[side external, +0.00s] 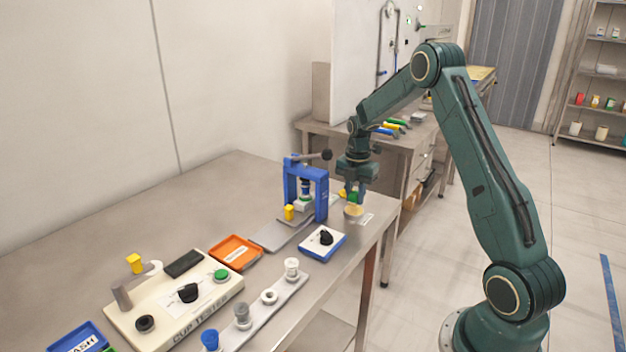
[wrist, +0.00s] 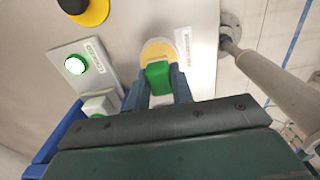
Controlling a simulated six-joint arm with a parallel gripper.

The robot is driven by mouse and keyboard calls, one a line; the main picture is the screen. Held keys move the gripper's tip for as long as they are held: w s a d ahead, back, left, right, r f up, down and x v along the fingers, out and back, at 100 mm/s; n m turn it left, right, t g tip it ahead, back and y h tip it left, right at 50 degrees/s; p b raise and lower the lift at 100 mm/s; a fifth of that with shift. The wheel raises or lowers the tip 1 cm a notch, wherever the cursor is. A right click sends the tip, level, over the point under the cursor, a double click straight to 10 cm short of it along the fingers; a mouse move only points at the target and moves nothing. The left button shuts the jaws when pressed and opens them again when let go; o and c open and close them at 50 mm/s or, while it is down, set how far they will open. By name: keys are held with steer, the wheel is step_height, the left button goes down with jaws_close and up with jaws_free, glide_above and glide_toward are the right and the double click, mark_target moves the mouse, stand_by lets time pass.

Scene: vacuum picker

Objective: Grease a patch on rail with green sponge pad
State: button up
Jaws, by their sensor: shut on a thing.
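My gripper (side external: 354,190) points down at the table's right edge, beside the blue press frame. It is shut on a green sponge pad (wrist: 158,76), held between the two blue fingers in the wrist view. The pad also shows in the side view (side external: 353,197). A round, pale yellow-topped pot (wrist: 160,48) lies right under or against the pad; it also shows in the side view (side external: 353,212). I cannot tell whether pad and pot touch. A long grey strip (side external: 258,318) with several round pieces lies near the front edge; I cannot tell whether it is the rail.
The blue press (side external: 322,190) stands close left of my gripper. A blue-and-white box with a black knob (side external: 325,237) is nearer the camera. An orange tray (side external: 236,251) and a cream machine (side external: 150,310) stand further left. The table's back left is clear.

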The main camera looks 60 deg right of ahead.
mark_target(355, 193)
steer(key=shift+r, duration=2.35)
steer(key=shift+a, duration=0.1)
steer(key=s+a+f+m, duration=0.1)
steer(key=s+a+m, duration=0.3)
steer(key=a+m, duration=0.65)
steer(key=w+a+m, duration=0.1)
steer(key=a+m, duration=0.1)
steer(key=a, duration=0.1)
steer(key=w+a+f+m, duration=0.1)
steer(key=w+a+m, duration=0.1)
steer(key=a+m, duration=0.1)
steer(key=w+a+m, duration=0.1)
steer(key=a+m, duration=0.2)
steer(key=a, duration=0.2)
steer(key=shift+w+a+f+m, duration=0.15)
steer(key=shift+w+f+m, duration=0.1)
steer(key=shift+f, duration=0.15)
steer(key=shift+w+r+n, duration=0.1)
steer(key=shift+w+n, duration=0.4)
steer(key=shift+w, duration=0.5)
steer(key=shift+w, duration=0.1)
steer(key=w+a+r, duration=0.3)
steer(key=w, duration=0.6)
steer(key=shift+a, duration=0.35)
